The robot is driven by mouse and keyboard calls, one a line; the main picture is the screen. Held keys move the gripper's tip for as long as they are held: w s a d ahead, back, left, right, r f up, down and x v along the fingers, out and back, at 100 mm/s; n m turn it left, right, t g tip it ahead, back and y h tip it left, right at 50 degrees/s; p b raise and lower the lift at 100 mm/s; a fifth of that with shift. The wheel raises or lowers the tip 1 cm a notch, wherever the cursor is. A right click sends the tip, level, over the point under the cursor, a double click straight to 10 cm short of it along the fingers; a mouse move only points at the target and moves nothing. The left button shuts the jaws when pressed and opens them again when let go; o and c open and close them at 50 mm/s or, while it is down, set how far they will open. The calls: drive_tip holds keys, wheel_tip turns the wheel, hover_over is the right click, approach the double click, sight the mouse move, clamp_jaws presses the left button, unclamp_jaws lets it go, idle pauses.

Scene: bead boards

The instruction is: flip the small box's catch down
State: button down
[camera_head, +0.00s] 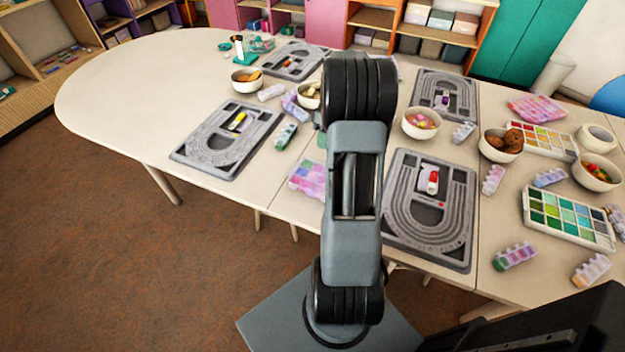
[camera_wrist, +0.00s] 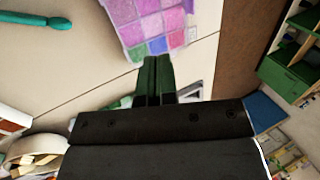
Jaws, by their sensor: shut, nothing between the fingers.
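My gripper (camera_wrist: 155,72) is shut and empty in the wrist view. Its dark fingers end just below the edge of a pink, purple and blue checkered box (camera_wrist: 155,22). I cannot tell whether they touch it. A similar pink and purple box (camera_head: 307,179) lies left of my arm in the head view, partly hidden by it. Several small segmented boxes lie about, such as a green and white one (camera_head: 286,136) and a purple one (camera_head: 515,256). I cannot tell which is the small box, and no catch can be made out. My arm hides the gripper in the head view.
Grey bead boards (camera_head: 227,136) and (camera_head: 430,250) lie either side of my arm. Bowls stand nearby, one with pink beads (camera_head: 421,123) and one with brown pieces (camera_head: 501,145). A green and white tray (camera_head: 568,218) is at right. The table's left end is clear.

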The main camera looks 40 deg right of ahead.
sight(311, 188)
drive_tip(key=x, duration=1)
drive_tip(key=shift+s+a+f, duration=0.1)
drive_tip(key=shift+a, duration=0.1)
drive_tip(key=shift+s+a, duration=0.25)
drive_tip(key=shift+a, duration=0.25)
drive_tip(key=shift+s+a, duration=0.25)
drive_tip(key=shift+a, duration=0.25)
drive_tip(key=shift+s+a, duration=0.3)
drive_tip(key=shift+a, duration=0.35)
